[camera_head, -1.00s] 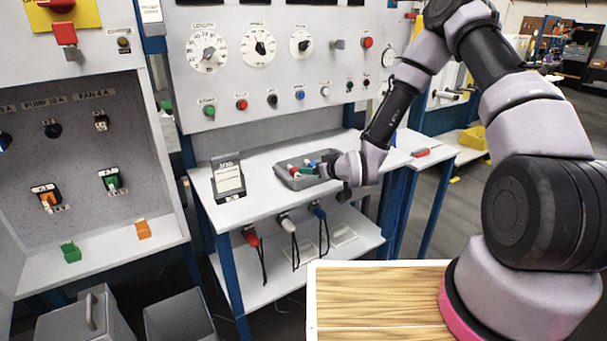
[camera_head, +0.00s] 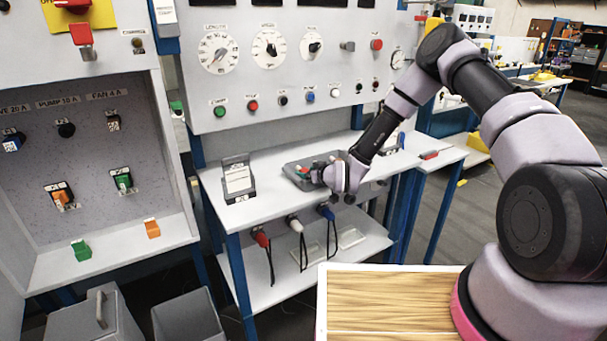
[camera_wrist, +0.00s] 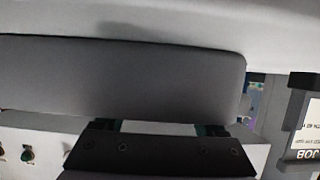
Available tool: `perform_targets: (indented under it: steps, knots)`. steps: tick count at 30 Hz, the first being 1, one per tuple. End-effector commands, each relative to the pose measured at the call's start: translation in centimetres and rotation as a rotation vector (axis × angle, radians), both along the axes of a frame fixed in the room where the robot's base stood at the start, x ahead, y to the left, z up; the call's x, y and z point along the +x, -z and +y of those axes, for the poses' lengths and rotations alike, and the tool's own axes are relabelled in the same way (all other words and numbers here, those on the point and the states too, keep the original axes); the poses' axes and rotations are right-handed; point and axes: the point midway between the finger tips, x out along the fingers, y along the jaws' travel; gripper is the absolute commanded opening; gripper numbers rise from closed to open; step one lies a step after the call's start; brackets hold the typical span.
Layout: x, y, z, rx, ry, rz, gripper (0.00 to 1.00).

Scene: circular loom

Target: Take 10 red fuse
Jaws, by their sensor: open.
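A grey tray (camera_head: 292,176) stands on the white bench in the head view. A small red piece (camera_head: 304,169) and a bit of green show in it, too small to identify or read a rating. My gripper (camera_head: 317,174) is at the tray's right part and hides much of its contents. It is open; I cannot see anything held between the fingers. In the wrist view, dark gripper parts (camera_wrist: 155,148) and a broad grey surface fill the middle, so no red fuse can be made out there.
A card holder (camera_head: 238,178) stands left of the tray; its card also shows in the wrist view (camera_wrist: 305,130). Red, white and blue handled tools hang below the bench top. The control panel (camera_head: 285,65) rises behind. A cabinet with fuse holders (camera_head: 62,195) stands left.

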Motion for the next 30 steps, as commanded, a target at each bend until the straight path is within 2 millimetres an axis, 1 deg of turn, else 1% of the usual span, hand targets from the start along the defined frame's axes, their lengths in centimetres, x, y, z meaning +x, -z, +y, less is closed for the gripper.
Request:
perform_targets:
  steps: [3, 9, 10, 11, 12, 14, 15, 25, 30]
  knots:
    - [0.5, 0.3, 0.4, 0.001, -0.001, 0.002, 0.72]
    - [0.5, 0.3, 0.4, 0.001, -0.001, 0.002, 0.72]
    - [0.5, 0.3, 0.4, 0.001, -0.001, 0.002, 0.65]
    - [0.5, 0.3, 0.4, 0.001, -0.001, 0.002, 0.53]
    - [0.5, 0.3, 0.4, 0.001, -0.001, 0.002, 0.38]
    - [0.5, 0.3, 0.4, 0.001, -0.001, 0.002, 0.15]
    - [0.5, 0.3, 0.4, 0.001, -0.001, 0.002, 0.00]
    - [0.5, 0.1, 0.4, 0.000, -0.001, 0.000, 0.00]
    - [0.6, -1.3, 0.4, 0.000, -0.002, -0.002, 0.00]
